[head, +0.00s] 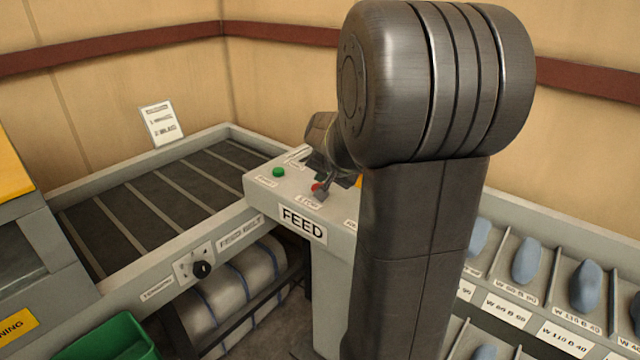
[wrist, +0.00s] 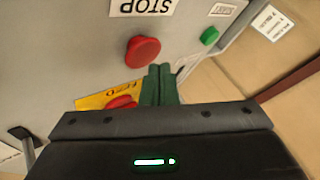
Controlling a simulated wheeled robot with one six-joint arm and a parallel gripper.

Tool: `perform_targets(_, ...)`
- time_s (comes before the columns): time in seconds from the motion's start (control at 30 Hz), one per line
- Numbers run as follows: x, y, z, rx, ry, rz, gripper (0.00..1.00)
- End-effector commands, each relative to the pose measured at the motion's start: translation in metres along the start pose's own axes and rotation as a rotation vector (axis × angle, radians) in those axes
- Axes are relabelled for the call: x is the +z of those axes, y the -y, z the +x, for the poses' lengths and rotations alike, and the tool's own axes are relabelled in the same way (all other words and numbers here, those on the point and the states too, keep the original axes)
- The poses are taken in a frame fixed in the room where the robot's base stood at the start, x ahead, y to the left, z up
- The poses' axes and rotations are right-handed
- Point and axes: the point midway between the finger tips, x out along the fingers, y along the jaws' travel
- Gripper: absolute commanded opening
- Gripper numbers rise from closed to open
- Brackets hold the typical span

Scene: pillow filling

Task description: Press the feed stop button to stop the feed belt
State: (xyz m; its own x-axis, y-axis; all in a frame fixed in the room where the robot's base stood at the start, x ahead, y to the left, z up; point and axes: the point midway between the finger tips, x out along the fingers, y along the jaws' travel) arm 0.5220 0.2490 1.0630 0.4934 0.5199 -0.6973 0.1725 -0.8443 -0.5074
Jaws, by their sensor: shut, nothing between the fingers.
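The feed panel (head: 262,186) carries a green button (head: 278,172) and a red button (head: 316,187) with a STOP label in front. In the wrist view the red stop button (wrist: 142,51) sits beside the upside-down STOP label (wrist: 147,7), and the green button (wrist: 209,36) is farther right. My gripper (wrist: 160,68) is shut and empty, its green fingertips just below and right of the red button in that picture. I see no contact. In the head view my gripper (head: 322,193) is over the panel close to the red button and partly covers it.
A second red button (wrist: 122,102) on a yellow plate (wrist: 95,101) is partly hidden by my gripper. The slatted feed belt (head: 150,200) lies left of the panel, with a black knob (head: 202,269) on its front. Bins with blue pieces (head: 526,260) stand at right.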

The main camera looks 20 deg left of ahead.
Motion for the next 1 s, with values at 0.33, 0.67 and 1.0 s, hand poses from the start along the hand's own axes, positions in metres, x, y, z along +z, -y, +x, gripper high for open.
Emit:
perform_targets(0.33, -0.002, 0.003, -0.003, 0.000, -0.001, -0.001, 0.00)
perform_targets(0.67, -0.013, 0.013, -0.018, -0.001, -0.001, -0.001, 0.00)
perform_targets(1.0, -0.028, 0.028, -0.039, -0.001, -0.001, -0.001, 0.00)
